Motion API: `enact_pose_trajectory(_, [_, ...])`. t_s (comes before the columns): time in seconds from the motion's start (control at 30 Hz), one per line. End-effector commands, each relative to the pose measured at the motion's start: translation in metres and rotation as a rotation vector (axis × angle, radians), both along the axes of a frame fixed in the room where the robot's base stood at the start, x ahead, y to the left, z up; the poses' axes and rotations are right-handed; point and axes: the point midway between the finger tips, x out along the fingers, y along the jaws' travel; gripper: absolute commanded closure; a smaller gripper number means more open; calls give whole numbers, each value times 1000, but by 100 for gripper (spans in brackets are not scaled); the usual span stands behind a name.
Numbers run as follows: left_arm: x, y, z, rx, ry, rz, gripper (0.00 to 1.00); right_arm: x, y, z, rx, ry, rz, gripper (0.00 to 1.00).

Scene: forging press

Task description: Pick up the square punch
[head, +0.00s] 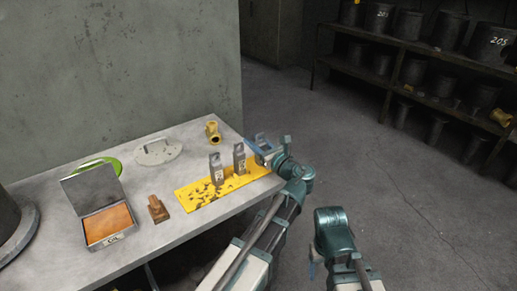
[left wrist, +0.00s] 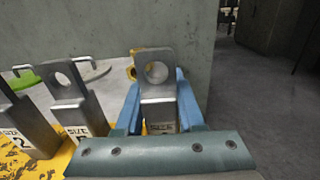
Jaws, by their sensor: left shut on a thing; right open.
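A grey metal punch (left wrist: 154,75) with a round hole through its flat top stands between the blue fingers of my left gripper (left wrist: 157,112), which is shut on it. In the head view this punch (head: 260,138) and my left gripper (head: 265,151) are at the right end of the yellow mat (head: 190,198). Two similar upright punches, one nearer (head: 216,170) and one in the middle (head: 239,158), stand on the mat. The lower ends of all three are hidden, so I cannot tell which is square. My right gripper (head: 313,264) is low and empty, away from the table.
The grey table (head: 150,240) also holds an open metal box (head: 112,238) with an orange-brown pad, a wooden block (head: 157,209), a round metal plate with a handle (head: 158,151), and a brass fitting (head: 213,132). A wall rises behind. Shelves with dark buckets stand right.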

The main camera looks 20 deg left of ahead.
Motion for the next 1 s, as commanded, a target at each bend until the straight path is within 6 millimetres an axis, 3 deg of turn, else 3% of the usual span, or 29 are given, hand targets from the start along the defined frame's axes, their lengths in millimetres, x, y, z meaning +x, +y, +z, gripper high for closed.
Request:
enact_pose_trajectory(0.37, [0, 0, 20, 1, 0, 0, 100, 0, 0, 20, 0, 0, 0, 28])
enact_pose_trajectory(0.8, [0, 0, 83, 1, 0, 0, 100, 0, 0, 83, 0, 0, 0, 28])
enact_pose_trajectory(1.0, [0, 0, 100, 1, 0, 0, 100, 0, 0, 100, 0, 0, -1, 28])
